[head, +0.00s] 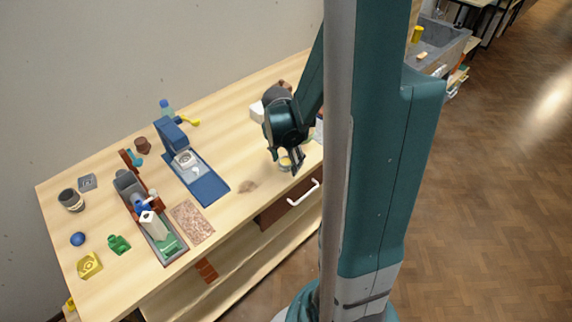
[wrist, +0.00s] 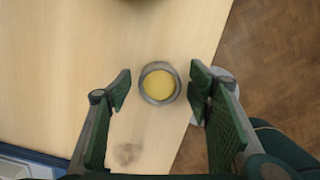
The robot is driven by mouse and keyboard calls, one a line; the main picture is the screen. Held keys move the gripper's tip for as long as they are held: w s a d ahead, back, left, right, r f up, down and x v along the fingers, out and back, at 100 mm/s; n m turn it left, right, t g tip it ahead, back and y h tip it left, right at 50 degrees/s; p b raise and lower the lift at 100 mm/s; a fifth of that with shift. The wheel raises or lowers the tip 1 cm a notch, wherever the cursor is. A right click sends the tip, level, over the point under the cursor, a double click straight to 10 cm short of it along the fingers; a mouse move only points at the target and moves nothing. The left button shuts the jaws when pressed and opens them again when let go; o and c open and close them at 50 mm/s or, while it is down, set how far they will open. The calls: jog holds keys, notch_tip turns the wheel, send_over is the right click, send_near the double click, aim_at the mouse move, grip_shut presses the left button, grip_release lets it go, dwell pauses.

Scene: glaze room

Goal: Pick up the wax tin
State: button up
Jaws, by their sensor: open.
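The wax tin (wrist: 160,84) is a small round grey tin with a yellow top face, standing on the wooden bench near its front edge. In the head view the tin (head: 285,163) shows just beneath my gripper (head: 293,164), partly hidden by it. In the wrist view my gripper (wrist: 160,92) is open, with one green-padded finger on each side of the tin. Gaps show between the tin and both fingers, the wider one on the left. I cannot tell how far above the bench the fingertips are.
A blue stand (head: 205,182) is left of the tin on the bench (head: 235,125). A drawer with a white handle (head: 303,193) is below the front edge. The bench right around the tin is clear.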

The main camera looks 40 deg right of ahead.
aim_at(286, 163)
jog(key=c, duration=1.1)
jog(key=shift+r, duration=0.1)
jog(key=shift+r+p, duration=0.8)
jog(key=shift+r, duration=4.1)
